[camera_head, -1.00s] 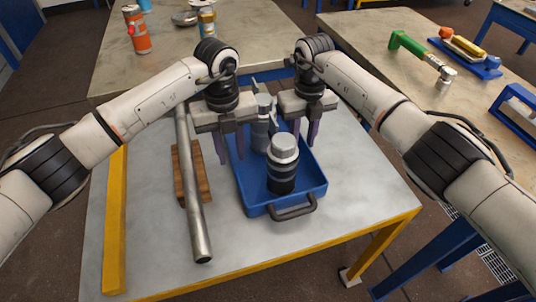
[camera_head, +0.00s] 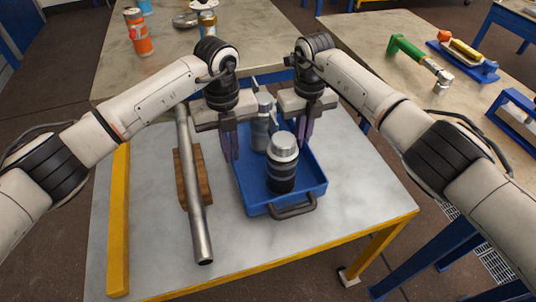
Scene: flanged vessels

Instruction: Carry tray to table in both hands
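The blue tray (camera_head: 258,200) rests on a grey-topped table (camera_head: 345,230) with a yellow frame, its dark handle (camera_head: 292,207) facing me. In it stand a black bottle with a grey cap (camera_head: 282,170) and, behind it, a grey bottle (camera_head: 262,128), partly hidden. My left gripper (camera_head: 230,150) points down at the tray's left wall, its fingers drawn close together on it. My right gripper (camera_head: 307,142) points down at the right wall, its fingers likewise close together on it. The far end of the tray is partly hidden by the grippers.
A metal pipe (camera_head: 197,210) lies across a brown block (camera_head: 205,178) left of the tray. Behind is a table (camera_head: 160,65) with an orange can (camera_head: 137,32) and other items. A right-hand table (camera_head: 390,75) holds a green-handled hammer (camera_head: 412,52) and blue holders.

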